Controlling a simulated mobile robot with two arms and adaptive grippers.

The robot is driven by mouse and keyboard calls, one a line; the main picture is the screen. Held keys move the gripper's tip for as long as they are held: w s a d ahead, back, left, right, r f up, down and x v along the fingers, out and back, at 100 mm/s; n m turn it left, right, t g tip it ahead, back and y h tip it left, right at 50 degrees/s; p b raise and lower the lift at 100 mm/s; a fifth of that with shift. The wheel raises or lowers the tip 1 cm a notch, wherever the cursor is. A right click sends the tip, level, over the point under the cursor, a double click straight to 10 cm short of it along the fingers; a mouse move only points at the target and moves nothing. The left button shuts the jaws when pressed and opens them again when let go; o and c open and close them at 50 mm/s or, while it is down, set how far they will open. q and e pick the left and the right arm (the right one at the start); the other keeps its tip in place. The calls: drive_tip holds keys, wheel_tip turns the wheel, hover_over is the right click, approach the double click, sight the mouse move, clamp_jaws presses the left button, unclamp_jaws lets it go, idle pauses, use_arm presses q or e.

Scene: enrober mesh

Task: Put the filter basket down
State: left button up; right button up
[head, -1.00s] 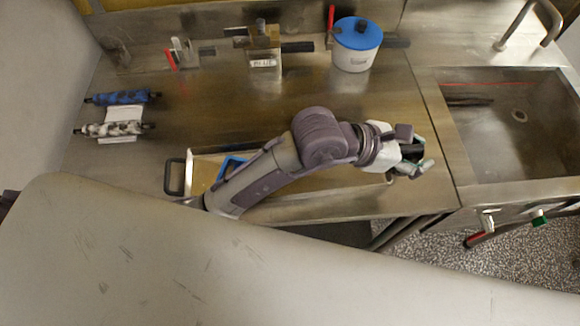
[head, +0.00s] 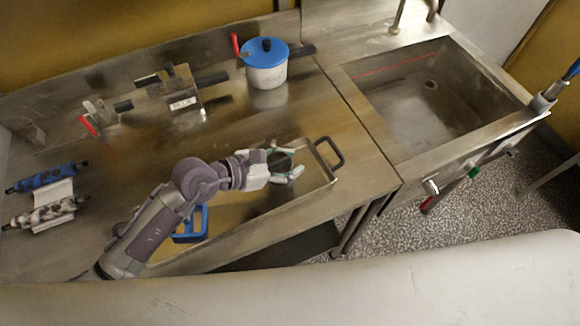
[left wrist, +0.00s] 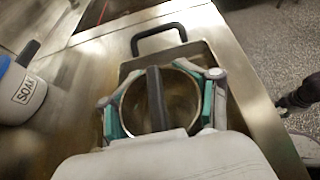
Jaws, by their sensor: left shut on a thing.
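My left gripper (head: 284,166) is shut on the filter basket (head: 276,160), holding it over the right end of a shallow metal tray (head: 331,176). In the left wrist view the basket (left wrist: 183,105) is a round metal cup with a dark bar handle across its top. The gripper's green-padded fingers (left wrist: 162,96) clasp it from both sides. The tray's black handle (left wrist: 158,37) shows just beyond it. I cannot tell whether the basket touches the tray floor. My right gripper is not in view.
A blue frame-like object (head: 190,224) lies in the tray's left part, partly behind my arm. A blue-lidded white pot (head: 266,68) stands at the back. A labelled metal block (head: 184,100) and two rollers (head: 42,178) are on the counter. A sink (head: 425,95) lies right.

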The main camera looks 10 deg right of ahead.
sight(284, 172)
use_arm(q)
wheel_tip(284, 172, down, 3)
idle(0.3)
drive_tip(key=shift+f, duration=0.2)
drive_tip(key=o, duration=1.3)
